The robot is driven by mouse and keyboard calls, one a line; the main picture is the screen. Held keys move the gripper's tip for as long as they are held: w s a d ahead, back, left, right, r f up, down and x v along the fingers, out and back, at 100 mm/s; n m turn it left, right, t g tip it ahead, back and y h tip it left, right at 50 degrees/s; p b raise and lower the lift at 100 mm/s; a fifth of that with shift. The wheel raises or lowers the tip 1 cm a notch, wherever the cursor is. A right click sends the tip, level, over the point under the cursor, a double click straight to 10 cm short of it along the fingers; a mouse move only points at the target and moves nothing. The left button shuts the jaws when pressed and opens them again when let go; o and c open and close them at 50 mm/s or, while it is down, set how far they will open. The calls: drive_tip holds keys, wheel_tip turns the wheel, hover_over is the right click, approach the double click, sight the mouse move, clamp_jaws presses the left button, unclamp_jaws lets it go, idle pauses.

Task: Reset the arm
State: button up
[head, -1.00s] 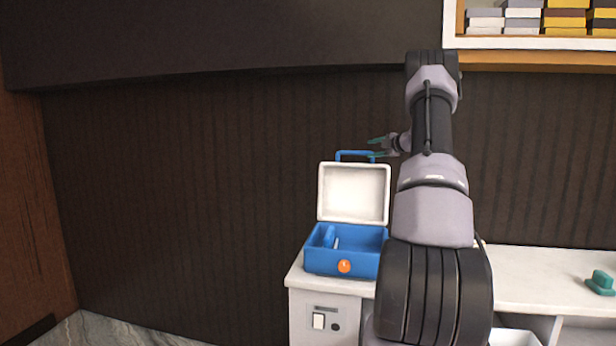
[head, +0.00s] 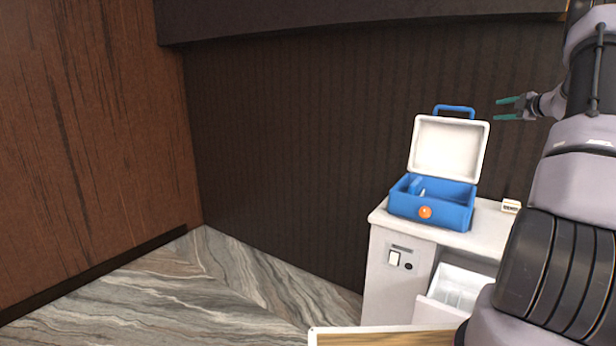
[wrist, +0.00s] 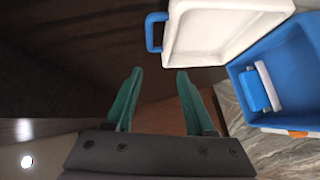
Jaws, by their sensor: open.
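My gripper (head: 508,109) is open and empty, with two teal fingers. In the head view it is up in the air at the right, beside the raised lid of a blue box and apart from it. In the wrist view my gripper (wrist: 154,75) points past the box toward the wall and floor, with nothing between the fingers. My arm fills the right side of the head view.
The blue box (head: 458,217) stands open on a white counter (head: 383,219), its white lid (head: 447,150) raised; a small white block (head: 511,206) sits to its right. An open drawer (head: 458,290) is below. The marble floor (head: 200,290) at left is clear.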

drive_tip(key=s+a+r+n+g+y, duration=0.15)
drive_tip(key=s+a+r+n, duration=0.25)
drive_tip(key=s+a+n, duration=0.5)
drive_tip(key=s+a+r+n+g, duration=0.3)
drive_tip(key=a+n, duration=0.4)
drive_tip(key=a, duration=0.6)
drive_tip(key=s+a+r+n+g+y, duration=0.1)
drive_tip(key=s+a+r+n+g, duration=0.1)
drive_tip(key=s+a+r+n, duration=0.5)
drive_tip(key=s+a+f+n+g+h, duration=0.1)
drive_tip(key=s+a+f+n, duration=0.1)
drive_tip(key=s+a+n, duration=0.5)
drive_tip(key=s+a+f+n+h, duration=0.1)
drive_tip(key=s+a+f+n, duration=0.2)
drive_tip(key=s+a+n, duration=0.4)
drive_tip(key=s+f+n+h, duration=0.1)
drive_tip(key=s+f+n, duration=0.1)
drive_tip(key=s+n, duration=0.4)
drive_tip(key=s+f+n, duration=0.2)
drive_tip(key=s+n, duration=0.5)
drive_tip(key=s, duration=0.1)
drive_tip(key=shift+s+d+f+h, duration=0.2)
drive_tip(key=shift+f+h, duration=0.1)
drive_tip(key=shift+h, duration=0.05)
